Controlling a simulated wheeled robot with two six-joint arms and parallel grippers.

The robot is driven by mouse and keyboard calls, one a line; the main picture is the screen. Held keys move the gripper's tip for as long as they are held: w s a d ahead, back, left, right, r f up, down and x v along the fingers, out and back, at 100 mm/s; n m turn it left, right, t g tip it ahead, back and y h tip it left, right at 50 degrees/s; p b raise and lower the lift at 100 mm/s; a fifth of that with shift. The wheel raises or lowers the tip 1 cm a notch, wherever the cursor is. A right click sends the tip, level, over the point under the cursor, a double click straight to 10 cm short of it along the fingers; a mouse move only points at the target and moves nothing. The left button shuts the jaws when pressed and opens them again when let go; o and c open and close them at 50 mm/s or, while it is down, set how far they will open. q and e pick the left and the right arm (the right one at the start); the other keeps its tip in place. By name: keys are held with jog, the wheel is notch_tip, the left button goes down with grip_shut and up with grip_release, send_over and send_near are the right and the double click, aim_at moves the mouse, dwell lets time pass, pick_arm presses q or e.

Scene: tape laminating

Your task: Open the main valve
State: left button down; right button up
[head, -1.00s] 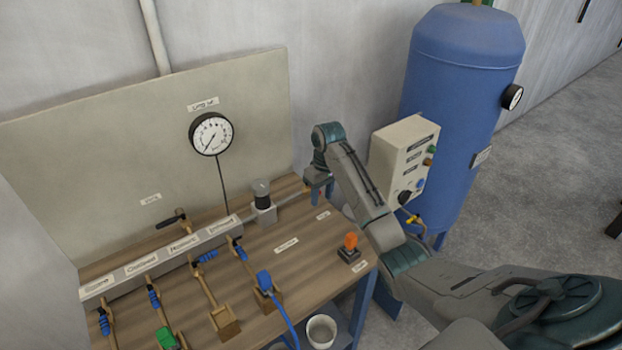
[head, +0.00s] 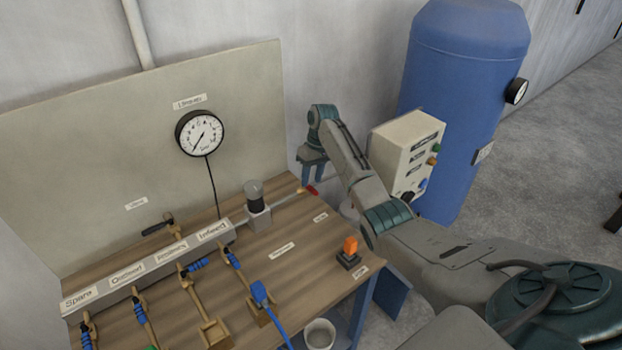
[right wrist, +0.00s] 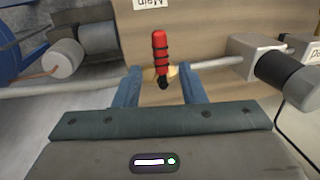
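The main valve has a red handle (right wrist: 160,45) with dark bands, on a brass body (right wrist: 152,74) set in a pale pipe. A label reading "Main" is beyond it in the right wrist view. In the head view only a little of the red handle (head: 312,190) shows below my right gripper (head: 312,178). My right gripper (right wrist: 158,92) is open, with its blue fingers apart on either side of the valve body. The handle stands out beyond the fingertips, and I see no grip on it. My left gripper is in neither view.
A grey manifold (head: 150,266) with labelled branch valves lies on the wooden bench (head: 295,265). A control box (head: 408,150) and a blue tank (head: 463,100) are right of the bench. An orange switch (head: 350,246) sits near the front edge.

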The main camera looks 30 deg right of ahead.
jog(key=shift+s+a+f, duration=0.1)
jog(key=shift+a+f, duration=0.05)
jog(key=shift+f, duration=0.3)
jog(key=shift+s+a+f, duration=0.1)
jog(key=shift+a+f, duration=0.05)
jog(key=shift+f, duration=0.25)
jog(key=shift+w+f, duration=0.1)
grip_shut()
